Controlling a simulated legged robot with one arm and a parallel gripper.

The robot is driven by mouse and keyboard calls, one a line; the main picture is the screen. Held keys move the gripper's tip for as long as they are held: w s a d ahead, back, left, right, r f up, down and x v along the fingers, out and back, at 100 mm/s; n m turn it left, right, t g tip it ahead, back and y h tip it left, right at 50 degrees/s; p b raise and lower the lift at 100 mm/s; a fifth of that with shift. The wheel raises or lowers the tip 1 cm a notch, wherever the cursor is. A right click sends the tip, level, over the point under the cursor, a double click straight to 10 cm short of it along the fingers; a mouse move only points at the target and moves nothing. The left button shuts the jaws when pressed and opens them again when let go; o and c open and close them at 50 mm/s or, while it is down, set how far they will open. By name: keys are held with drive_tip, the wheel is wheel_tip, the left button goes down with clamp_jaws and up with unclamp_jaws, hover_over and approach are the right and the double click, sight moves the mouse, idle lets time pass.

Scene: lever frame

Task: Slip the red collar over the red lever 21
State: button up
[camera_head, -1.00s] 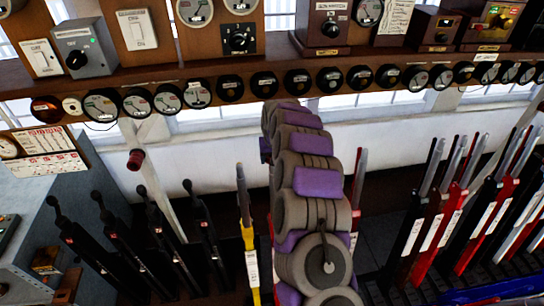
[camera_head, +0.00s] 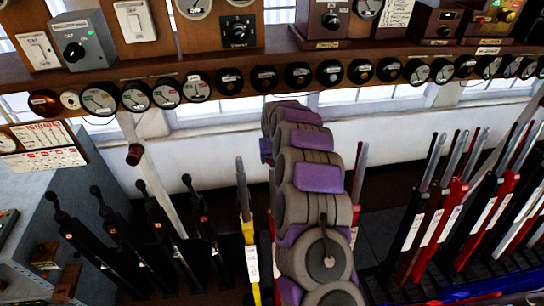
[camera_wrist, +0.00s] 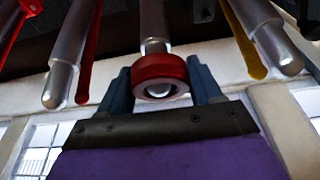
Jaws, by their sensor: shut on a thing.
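In the wrist view the red collar (camera_wrist: 160,72) is held between the two blue-grey fingers of my gripper (camera_wrist: 161,88), which is shut on it. A silver lever handle (camera_wrist: 155,25) runs down to the collar from the top. Its rounded end shows inside the collar's hole, so the collar appears to be around the handle's tip. I cannot read a number or see this lever's lower part, so I cannot confirm that it is lever 21. In the head view my arm hides my gripper and the collar.
In the wrist view, silver handles stand close at left (camera_wrist: 68,65) and right (camera_wrist: 275,40). The head view shows black levers (camera_head: 115,235) at left, a yellow lever (camera_head: 247,230) beside my arm, red and black levers (camera_head: 455,205) at right, and an instrument shelf (camera_head: 240,75) above.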

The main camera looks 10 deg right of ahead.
drive_tip(key=shift+f, duration=0.25)
drive_tip(key=shift+s+f, duration=0.15)
drive_tip(key=shift+f, duration=0.2)
drive_tip(key=shift+f, duration=0.1)
drive_tip(key=o, duration=1)
drive_tip(key=shift+o, duration=0.6)
drive_tip(key=shift+b+v, duration=0.35)
drive_tip(key=shift+v, duration=4.2)
